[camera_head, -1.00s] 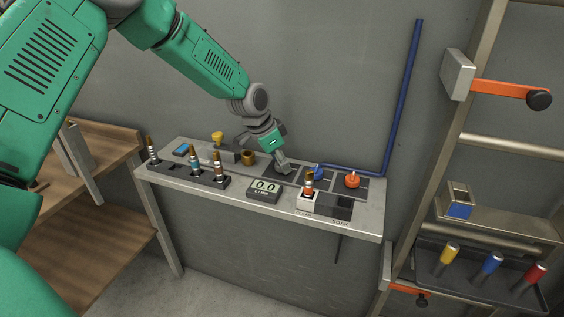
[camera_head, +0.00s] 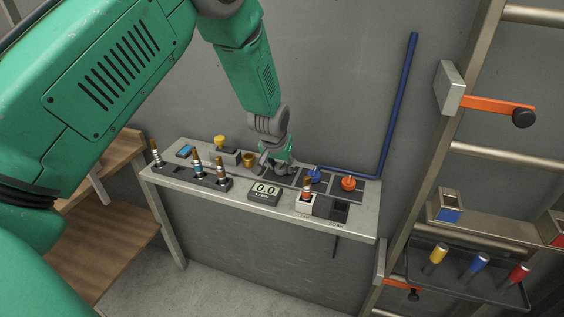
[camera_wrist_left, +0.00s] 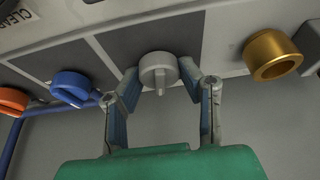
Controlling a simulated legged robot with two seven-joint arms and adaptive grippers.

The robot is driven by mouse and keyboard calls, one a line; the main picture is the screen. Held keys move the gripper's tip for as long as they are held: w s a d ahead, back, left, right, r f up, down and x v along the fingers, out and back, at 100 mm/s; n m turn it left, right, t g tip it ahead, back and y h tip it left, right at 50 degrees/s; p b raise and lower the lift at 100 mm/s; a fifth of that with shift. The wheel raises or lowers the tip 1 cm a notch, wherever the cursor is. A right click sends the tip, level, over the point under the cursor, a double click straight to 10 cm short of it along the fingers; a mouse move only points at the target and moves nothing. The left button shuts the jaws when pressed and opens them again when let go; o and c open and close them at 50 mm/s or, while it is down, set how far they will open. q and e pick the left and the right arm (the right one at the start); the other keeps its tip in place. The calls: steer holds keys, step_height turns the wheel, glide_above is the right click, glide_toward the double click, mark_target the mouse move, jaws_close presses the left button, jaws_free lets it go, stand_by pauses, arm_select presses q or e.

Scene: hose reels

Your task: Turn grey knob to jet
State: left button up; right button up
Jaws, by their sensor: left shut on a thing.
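In the left wrist view the grey knob (camera_wrist_left: 158,72) sits on a dark panel, its raised pointer bar directed toward the bottom of the picture. My left gripper (camera_wrist_left: 160,70) has one fingertip on each side of the knob and is shut on it. In the head view my left gripper (camera_head: 275,167) reaches down to the back of the bench, between the brass cup and the blue knob. It hides the grey knob there. Any jet marking is not readable. My right gripper is not in view.
The blue knob (camera_head: 313,176) and red knob (camera_head: 348,183) stand to the right of the gripper, the brass cup (camera_head: 249,159) to its left. A display (camera_head: 264,192) reading 0.0 and several nozzles stand nearer the bench's front. A blue pipe (camera_head: 398,110) rises behind.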

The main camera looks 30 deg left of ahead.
arm_select(q)
steer(key=shift+s+f+n+y+p, duration=0.15)
steer(key=shift+n+y+p, duration=0.15)
steer(key=shift+n, duration=0.8)
steer(key=shift+f, duration=0.1)
steer(key=o, duration=1.1)
steer(key=shift+r, duration=0.2)
steer(key=shift+d+r, duration=0.1)
steer(key=shift+r, duration=0.2)
steer(key=v, duration=1.1)
steer(key=shift+d, duration=0.1)
